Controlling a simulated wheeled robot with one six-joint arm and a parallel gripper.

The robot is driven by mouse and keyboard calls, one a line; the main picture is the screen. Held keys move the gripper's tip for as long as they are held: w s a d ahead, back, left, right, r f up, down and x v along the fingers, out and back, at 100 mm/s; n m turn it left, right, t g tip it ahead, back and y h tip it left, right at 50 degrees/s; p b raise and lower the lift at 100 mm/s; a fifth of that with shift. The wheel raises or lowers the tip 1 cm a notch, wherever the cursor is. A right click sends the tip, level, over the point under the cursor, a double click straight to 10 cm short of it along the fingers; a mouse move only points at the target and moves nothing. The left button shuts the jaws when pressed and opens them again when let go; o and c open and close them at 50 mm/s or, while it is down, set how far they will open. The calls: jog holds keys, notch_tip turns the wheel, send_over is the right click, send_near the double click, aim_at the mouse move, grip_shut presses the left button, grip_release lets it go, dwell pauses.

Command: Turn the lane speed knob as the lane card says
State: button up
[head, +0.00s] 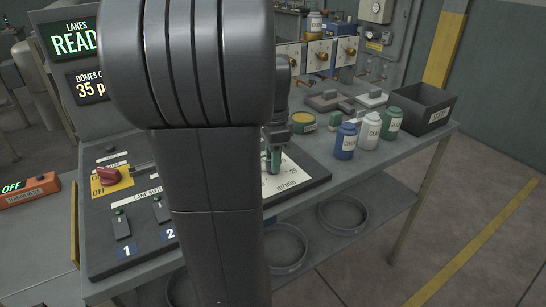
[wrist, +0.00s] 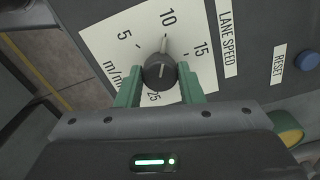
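The lane speed knob (wrist: 160,73) is black and round, on a white dial card (wrist: 112,42) marked 5, 10, 15 and 25 with m/min. Its light line points up, close to the 10 mark. My gripper (wrist: 161,78) has its green fingers on either side of the knob, seemingly touching it with no clear gap. In the head view my gripper (head: 273,158) is down at the dial card (head: 292,172), and my arm hides the knob. A screen reading "LANES READ…" (head: 73,40) and one reading "DOMES C… 35 p…" (head: 88,86) are partly covered by my arm.
A red switch (head: 108,175) and levers 1 (head: 121,224) and 2 (head: 161,209) share the panel. A blue reset button (wrist: 307,61) lies right of the dial in the wrist view. Blue (head: 345,141), white (head: 369,131) and green (head: 392,121) jars stand beside a black bin (head: 424,108).

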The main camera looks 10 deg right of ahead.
jog(key=c, duration=0.3)
jog(key=shift+p, duration=0.3)
jog(key=shift+r+n+p, duration=0.15)
jog(key=shift+n+p, duration=0.55)
jog(key=shift+n, duration=0.4)
jog(key=n+p, duration=0.1)
jog(key=n, duration=0.1)
jog(key=shift+n+p, duration=0.3)
jog(key=shift+p, duration=0.05)
jog(key=n+p, duration=0.1)
jog(key=n, duration=0.2)
jog(key=shift+n+p, duration=0.3)
jog(key=shift+p, duration=0.1)
jog(key=shift+n+p, duration=0.65)
jog(key=shift+n, duration=1.05)
jog(key=o, duration=1)
